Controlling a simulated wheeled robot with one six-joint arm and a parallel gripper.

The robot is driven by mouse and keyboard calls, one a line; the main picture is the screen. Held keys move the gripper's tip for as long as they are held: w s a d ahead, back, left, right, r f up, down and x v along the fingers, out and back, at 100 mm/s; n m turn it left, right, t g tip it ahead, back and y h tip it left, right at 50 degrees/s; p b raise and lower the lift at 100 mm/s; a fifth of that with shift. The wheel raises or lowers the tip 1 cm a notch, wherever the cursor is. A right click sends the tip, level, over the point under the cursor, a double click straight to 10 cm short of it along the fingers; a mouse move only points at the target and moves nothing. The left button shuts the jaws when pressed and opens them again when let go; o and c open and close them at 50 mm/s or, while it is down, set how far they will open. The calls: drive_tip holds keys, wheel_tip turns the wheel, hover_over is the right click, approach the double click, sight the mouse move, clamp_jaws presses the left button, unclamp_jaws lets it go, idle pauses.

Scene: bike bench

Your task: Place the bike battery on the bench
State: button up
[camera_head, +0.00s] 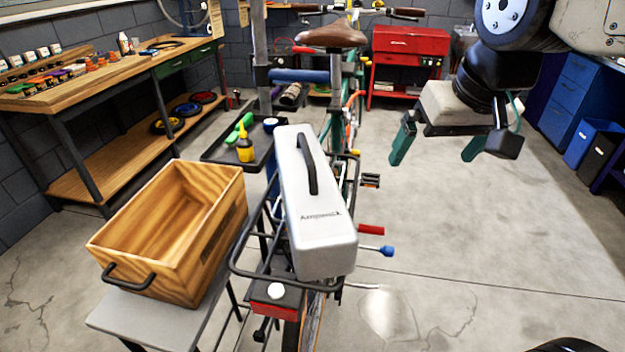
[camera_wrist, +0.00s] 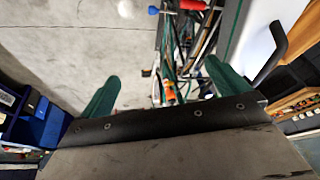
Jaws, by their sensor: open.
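The bike battery (camera_head: 315,205) is a long silver-grey box with a black handle on top. It lies on the rear rack (camera_head: 240,262) of the bike. In the wrist view, part of the battery (camera_wrist: 250,45) shows at the upper right, beside the right finger. My gripper (camera_head: 436,147) is open and empty, to the right of the battery and apart from it in the head view. Its green fingers (camera_wrist: 158,85) are spread in the wrist view. The wooden workbench (camera_head: 130,168) stands at the left back with bottles and small parts on its top.
A wooden crate (camera_head: 205,235) stands on a small grey table (camera_head: 130,318) left of the rack. A black tool tray (camera_head: 222,152) holds a yellow bottle (camera_head: 245,148). A red cabinet (camera_head: 408,45) is at the back.

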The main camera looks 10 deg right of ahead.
drive_tip(key=w+a+g, duration=0.2)
drive_tip(key=w+a, duration=0.4)
drive_tip(key=a, duration=0.2)
drive_tip(key=g, duration=0.2)
hover_over(305, 166)
drive_tip(key=shift+w+d+f+n, duration=0.15)
drive_tip(key=shift+w+f+n, duration=0.1)
drive_tip(key=shift+w+n, duration=0.05)
drive_tip(key=shift+f, duration=0.35)
drive_tip(key=f, duration=0.7)
drive_tip(key=shift+s, duration=0.4)
drive_tip(key=shift+c, duration=0.3)
drive_tip(key=c, duration=1.5)
drive_tip(key=shift+r, duration=0.15)
drive_tip(key=c, duration=0.4)
drive_tip(key=shift+w, duration=0.1)
drive_tip(key=shift+c, duration=0.2)
